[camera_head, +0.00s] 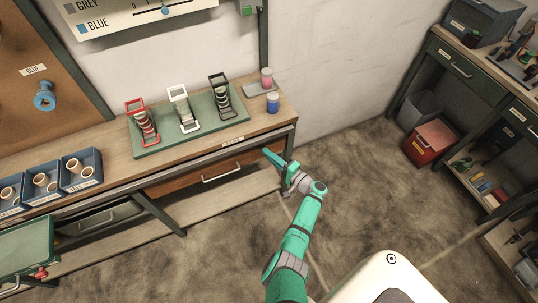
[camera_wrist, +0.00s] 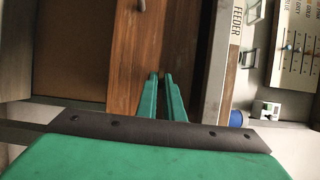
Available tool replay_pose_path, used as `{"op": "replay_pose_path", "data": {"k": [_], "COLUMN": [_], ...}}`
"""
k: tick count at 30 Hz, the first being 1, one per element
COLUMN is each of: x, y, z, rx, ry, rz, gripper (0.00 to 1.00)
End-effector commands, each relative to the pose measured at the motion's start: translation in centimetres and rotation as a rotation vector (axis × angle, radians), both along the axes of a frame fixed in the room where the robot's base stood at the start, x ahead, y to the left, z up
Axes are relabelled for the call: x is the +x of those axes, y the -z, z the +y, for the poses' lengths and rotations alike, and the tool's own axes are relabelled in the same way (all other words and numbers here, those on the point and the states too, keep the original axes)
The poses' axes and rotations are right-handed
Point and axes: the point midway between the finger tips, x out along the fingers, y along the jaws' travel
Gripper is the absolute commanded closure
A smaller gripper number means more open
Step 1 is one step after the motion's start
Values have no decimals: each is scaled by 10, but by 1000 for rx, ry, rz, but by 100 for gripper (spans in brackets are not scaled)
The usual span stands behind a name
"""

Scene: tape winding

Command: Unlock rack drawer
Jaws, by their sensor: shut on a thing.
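A wooden drawer (camera_head: 190,181) with a pale bar handle (camera_head: 221,175) sits under the right part of the workbench. My gripper (camera_head: 268,153) is at the right end of this drawer, just below the bench top. In the wrist view the drawer front (camera_wrist: 135,65) fills the middle, with its handle (camera_wrist: 139,6) at the top. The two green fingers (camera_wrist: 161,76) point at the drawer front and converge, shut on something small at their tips. I cannot make out what it is. No lock or key shows clearly.
The bench top (camera_head: 262,113) above carries a green tray (camera_head: 160,150) with red, white and black holders, and pink and blue spools at right. Blue bins (camera_head: 81,186) stand at left. A grey-green shelf unit and a red bin (camera_head: 431,143) stand at right. Open floor lies between.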

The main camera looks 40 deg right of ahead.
Motion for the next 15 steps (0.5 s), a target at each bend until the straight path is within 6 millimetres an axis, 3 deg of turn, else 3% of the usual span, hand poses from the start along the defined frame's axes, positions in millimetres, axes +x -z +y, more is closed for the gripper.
{"op": "replay_pose_path", "data": {"k": [3, 4, 6, 15], "x": [0, 0, 0, -1], "y": [0, 0, 0, 0], "z": [1, 1, 1, 0], "rx": [0, 0, -1, -1], "ry": [-2, -2, -2, 0], "rz": [0, 0, 1, 1], "gripper": [100, 88, 75, 75]}}
